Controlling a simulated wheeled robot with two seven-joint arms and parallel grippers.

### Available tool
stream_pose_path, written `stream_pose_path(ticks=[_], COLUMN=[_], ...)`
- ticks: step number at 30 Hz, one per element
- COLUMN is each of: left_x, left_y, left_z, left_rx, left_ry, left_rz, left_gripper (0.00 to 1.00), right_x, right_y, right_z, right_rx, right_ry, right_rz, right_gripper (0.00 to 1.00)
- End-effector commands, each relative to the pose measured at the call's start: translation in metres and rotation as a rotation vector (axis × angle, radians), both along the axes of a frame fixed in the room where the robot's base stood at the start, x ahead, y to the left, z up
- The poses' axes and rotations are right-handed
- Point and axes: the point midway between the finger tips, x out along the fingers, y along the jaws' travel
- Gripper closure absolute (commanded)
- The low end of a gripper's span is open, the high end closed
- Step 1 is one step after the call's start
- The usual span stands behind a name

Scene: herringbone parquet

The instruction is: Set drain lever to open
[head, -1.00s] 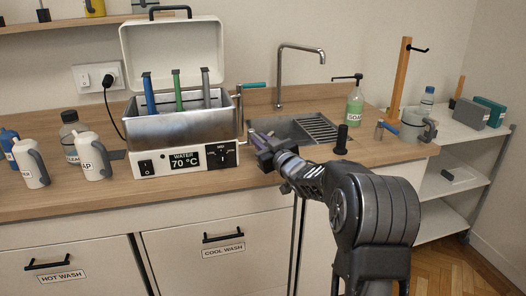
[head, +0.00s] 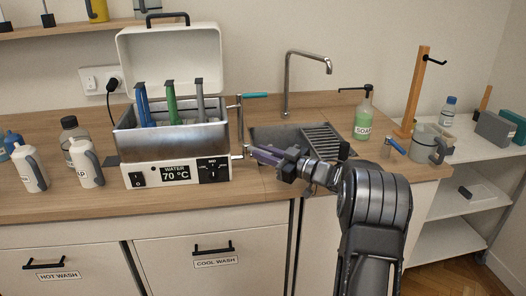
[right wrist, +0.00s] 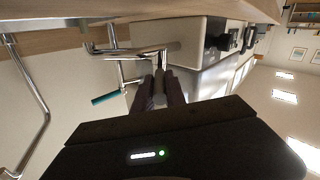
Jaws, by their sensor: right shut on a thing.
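The water bath (head: 150,175) stands on the counter with its lid up. A metal rod (right wrist: 160,98), which looks like the drain lever, is at its right side. My right gripper (head: 254,153) is beside the bath's lower right corner. In the right wrist view its two dark fingers (right wrist: 159,92) are shut on this rod. The rod joins a metal pipe (right wrist: 142,52) coming out of the bath's side. A separate teal-handled rod (head: 255,95) stands above the gripper in the head view. I cannot read the lever's setting. My left gripper is not in view.
The sink (head: 270,137) and tap (head: 288,85) are just right of the bath. A soap bottle (head: 363,115), a wooden stand (head: 412,95) and a grey mug (head: 424,147) are farther right. White bottles (head: 84,163) stand left of the bath.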

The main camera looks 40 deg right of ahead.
Motion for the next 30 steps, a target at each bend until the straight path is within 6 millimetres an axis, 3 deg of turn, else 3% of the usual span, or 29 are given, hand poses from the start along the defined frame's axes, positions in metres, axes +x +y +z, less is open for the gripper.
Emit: stream_pose_path(ticks=[8, 9, 17, 25, 30], left_x=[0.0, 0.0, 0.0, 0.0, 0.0], left_y=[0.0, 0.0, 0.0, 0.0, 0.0], left_z=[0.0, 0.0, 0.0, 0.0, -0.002], left_rx=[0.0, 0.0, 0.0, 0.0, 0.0], left_ry=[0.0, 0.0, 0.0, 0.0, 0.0], left_rz=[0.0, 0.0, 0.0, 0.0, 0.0], left_gripper=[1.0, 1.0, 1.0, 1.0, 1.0], right_x=[0.0, 0.0, 0.0, -0.001, -0.014], right_y=[0.0, 0.0, 0.0, -0.001, -0.006], right_z=[-0.001, -0.001, 0.0, 0.0, -0.001], right_rx=[-0.002, -0.002, -0.001, -0.001, -0.001], right_ry=[0.001, 0.001, 0.0, 0.0, 0.001], right_rz=[-0.001, -0.001, -0.001, -0.001, -0.004], right_gripper=[1.0, 0.82, 0.62, 0.62, 0.62])
